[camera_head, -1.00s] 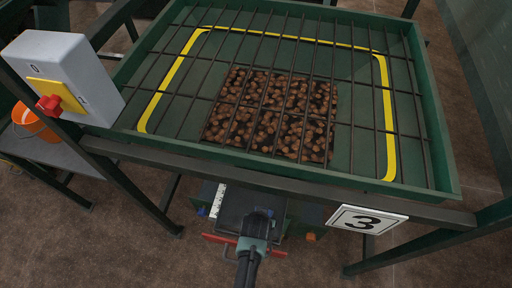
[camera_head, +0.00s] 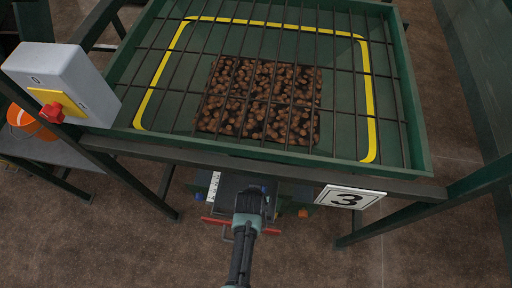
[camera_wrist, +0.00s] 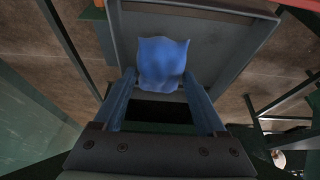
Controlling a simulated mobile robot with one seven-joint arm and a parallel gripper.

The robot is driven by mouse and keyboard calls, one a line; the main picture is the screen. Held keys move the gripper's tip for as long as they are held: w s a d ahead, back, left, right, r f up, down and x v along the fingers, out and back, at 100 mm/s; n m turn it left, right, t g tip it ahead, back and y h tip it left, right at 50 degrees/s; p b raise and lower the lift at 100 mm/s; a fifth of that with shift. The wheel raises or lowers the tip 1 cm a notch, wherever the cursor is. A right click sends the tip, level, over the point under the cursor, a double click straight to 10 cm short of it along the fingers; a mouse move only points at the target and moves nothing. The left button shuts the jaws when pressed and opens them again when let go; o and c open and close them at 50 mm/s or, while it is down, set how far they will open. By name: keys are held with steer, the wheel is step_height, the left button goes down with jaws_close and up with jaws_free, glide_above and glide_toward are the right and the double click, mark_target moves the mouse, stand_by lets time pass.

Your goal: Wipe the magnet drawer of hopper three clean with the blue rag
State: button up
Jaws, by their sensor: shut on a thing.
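My gripper (camera_wrist: 162,100) is shut on the blue rag (camera_wrist: 163,62), which bunches out between its fingertips. In the wrist view the rag is over the grey magnet drawer (camera_wrist: 218,38); I cannot tell whether it touches the drawer floor. In the head view the drawer (camera_head: 228,187) is pulled out under hopper three (camera_head: 150,140), with a red handle bar (camera_head: 214,221) at its front. My wrist hides part of the drawer and most of the rag there.
A sign with a 3 (camera_head: 346,197) hangs on the frame right of the drawer. The barred hopper top holds brown lumps (camera_head: 260,100). A grey switch box (camera_head: 62,75) with a red knob and an orange bucket (camera_head: 30,124) are at left. Frame legs stand on both sides.

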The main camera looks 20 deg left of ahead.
steer(key=shift+r, duration=0.2)
step_height(320, 180, up, 3)
steer(key=p, duration=0.3)
steer(key=shift+f, duration=0.1)
stand_by(0.5)
